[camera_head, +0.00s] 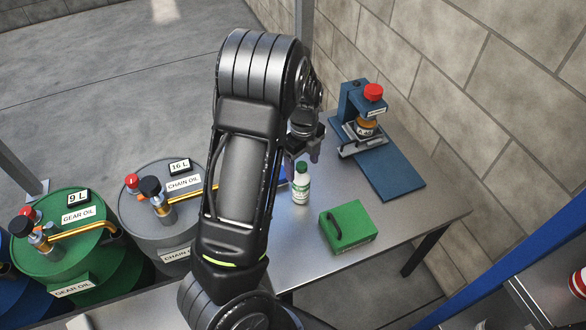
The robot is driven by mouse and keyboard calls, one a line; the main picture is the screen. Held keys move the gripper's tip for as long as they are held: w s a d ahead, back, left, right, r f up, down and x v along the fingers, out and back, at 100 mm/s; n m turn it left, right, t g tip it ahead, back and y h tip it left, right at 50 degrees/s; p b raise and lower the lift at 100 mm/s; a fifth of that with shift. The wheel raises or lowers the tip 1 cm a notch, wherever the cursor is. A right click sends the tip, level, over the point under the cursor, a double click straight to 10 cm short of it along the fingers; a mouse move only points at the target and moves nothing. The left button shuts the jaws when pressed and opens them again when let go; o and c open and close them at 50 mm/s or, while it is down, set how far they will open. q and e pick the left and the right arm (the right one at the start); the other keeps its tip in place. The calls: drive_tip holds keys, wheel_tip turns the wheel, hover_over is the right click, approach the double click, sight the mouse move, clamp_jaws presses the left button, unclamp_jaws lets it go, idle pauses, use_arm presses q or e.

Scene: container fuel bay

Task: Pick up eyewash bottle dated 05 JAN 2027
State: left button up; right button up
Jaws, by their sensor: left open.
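A white bottle with a green cap and a green-and-white label (301,186) stands upright on the grey metal table (380,225). It looks like an eyewash bottle, but its date is too small to read. My left gripper (304,155) is open and empty, just beyond and above the bottle's cap in the picture. I cannot tell whether a finger touches the cap. My left arm hides part of the table to the left of the bottle, where a blue edge (282,176) shows. My right gripper is not in view.
A green case with a dark handle (346,227) lies right of the bottle. Behind stands a blue press-like device (354,105) with a red knob, beside a block wall. Oil drums (60,240) with pumps stand left. A blue-framed shelf (520,240) is at right.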

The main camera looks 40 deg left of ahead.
sight(301, 179)
use_arm(q)
drive_tip(key=shift+r, duration=0.1)
drive_tip(key=shift+f, duration=1.3)
drive_tip(key=shift+f, duration=0.1)
drive_tip(key=f, duration=0.2)
drive_tip(key=f+p, duration=0.1)
drive_tip(key=f, duration=0.2)
drive_tip(key=shift+w+a, duration=0.15)
drive_tip(key=shift+a, duration=0.05)
drive_tip(key=shift+c, duration=0.4)
clamp_jaws()
